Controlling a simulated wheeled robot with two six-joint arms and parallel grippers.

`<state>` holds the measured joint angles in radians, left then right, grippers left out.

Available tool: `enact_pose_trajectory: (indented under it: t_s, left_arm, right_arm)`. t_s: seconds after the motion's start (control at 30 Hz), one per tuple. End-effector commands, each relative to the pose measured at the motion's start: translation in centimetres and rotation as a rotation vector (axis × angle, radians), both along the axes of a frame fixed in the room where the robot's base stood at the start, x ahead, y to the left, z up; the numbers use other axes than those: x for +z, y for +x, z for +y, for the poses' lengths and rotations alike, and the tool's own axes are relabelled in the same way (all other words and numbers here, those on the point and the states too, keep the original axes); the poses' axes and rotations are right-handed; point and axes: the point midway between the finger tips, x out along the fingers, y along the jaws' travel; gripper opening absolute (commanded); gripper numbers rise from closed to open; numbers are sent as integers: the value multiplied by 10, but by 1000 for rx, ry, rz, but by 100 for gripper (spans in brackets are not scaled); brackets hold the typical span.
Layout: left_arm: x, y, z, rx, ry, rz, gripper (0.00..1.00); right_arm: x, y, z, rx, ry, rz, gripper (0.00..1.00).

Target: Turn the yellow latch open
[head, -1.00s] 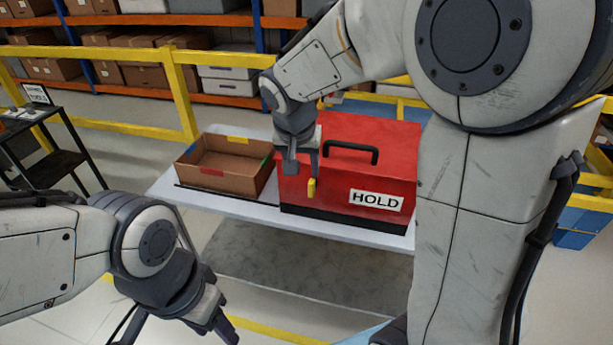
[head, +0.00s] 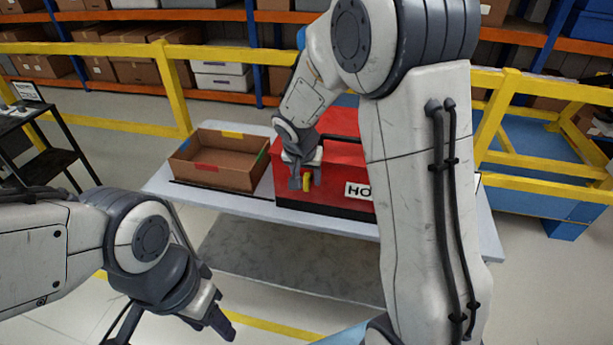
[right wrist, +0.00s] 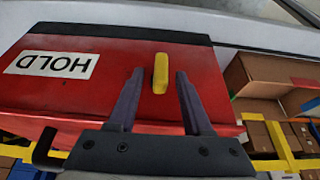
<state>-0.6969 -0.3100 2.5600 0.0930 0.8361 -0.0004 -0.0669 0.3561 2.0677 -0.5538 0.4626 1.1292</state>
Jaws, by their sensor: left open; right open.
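The yellow latch (head: 307,183) is on the front face of the red box (head: 341,124). In the right wrist view the latch (right wrist: 160,73) is a short yellow bar, upright in the picture. My right gripper (head: 305,181) is at the box front. In the right wrist view its two dark fingers (right wrist: 158,76) are open, one on each side of the latch, with visible gaps. I cannot tell how deep the latch sits between them. My left gripper (head: 225,326) is open and empty, low in front of the table, far from the box.
A cardboard tray (head: 214,181) stands on the white table (head: 158,188) left of the red box. A white HOLD label (head: 355,190) is on the box front, partly hidden by my right arm. A black handle (right wrist: 42,146) shows in the right wrist view. Yellow rails (head: 177,90) run behind.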

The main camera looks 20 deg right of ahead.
Motion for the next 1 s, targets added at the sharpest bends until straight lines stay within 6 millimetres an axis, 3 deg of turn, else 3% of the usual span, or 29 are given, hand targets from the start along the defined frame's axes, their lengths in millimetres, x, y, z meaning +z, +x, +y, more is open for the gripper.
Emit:
enact_pose_trajectory:
  t_s: [0.1,0.23,0.67,1.0]
  left_arm:
    - [0,0,0,0,0,0,50]
    - [0,0,0,0,0,0,50]
    - [-8,0,0,0,0,0,50]
    - [-24,0,0,0,0,0,50]
  right_arm:
    - [0,0,0,0,0,0,50]
    - [0,0,0,0,0,0,0]
    - [-2,1,2,2,-49,33,0]
    - [-3,4,7,4,-258,173,0]
